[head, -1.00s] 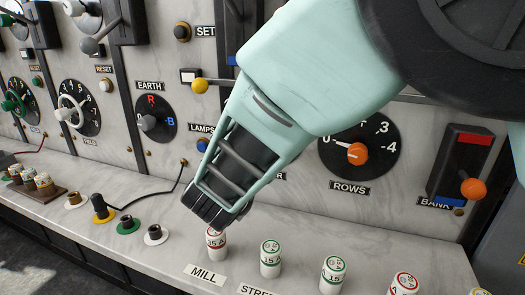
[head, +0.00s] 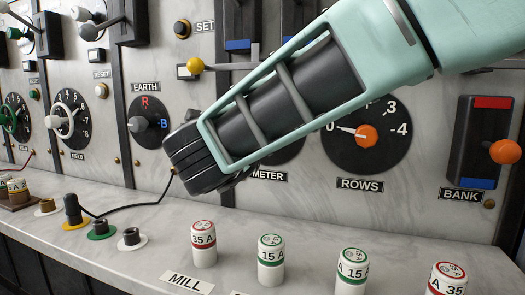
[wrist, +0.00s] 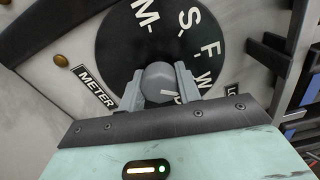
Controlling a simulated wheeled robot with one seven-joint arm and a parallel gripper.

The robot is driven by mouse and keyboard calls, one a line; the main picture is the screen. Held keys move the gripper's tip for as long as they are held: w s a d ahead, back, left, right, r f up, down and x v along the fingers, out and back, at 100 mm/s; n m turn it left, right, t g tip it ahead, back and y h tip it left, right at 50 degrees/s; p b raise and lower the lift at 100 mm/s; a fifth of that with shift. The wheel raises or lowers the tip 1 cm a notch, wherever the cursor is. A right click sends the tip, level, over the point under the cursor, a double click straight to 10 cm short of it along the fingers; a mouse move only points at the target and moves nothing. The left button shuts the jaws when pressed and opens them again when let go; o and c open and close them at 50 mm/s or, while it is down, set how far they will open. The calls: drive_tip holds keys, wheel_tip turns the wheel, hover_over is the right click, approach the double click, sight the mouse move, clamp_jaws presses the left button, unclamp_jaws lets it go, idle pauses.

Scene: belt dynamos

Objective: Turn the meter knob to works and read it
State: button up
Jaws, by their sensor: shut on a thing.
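The METER dial is a black disc (wrist: 120,50) with white letters M, S, F and W around it in the wrist view. Its knob (wrist: 158,84) is a grey cylinder with a short white mark that points to the right in that view, below the W; I cannot tell which letter it lines up with. My gripper (wrist: 160,76) is shut on this knob, one grey finger on each side. In the head view my arm covers most of the METER dial, and my fingertips are hidden. The METER label (head: 270,176) shows below the arm. The meter's reading face is not recognisable in view.
The ROWS dial (head: 345,155) with an orange knob is to the right, and the BANK lever (head: 503,152) is beyond it. The EARTH knob (head: 137,125) is just left of my wrist. Several fuses (head: 203,232) stand on the marble ledge below, beside a black cord (head: 130,206).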

drive_tip(key=shift+m+b, duration=0.6)
drive_tip(key=shift+b, duration=0.05)
drive_tip(key=o, duration=1)
drive_tip(key=shift+c, duration=0.2)
drive_tip(key=v, duration=1.7)
drive_tip(key=shift+s, duration=0.2)
drive_tip(key=shift+a, duration=0.15)
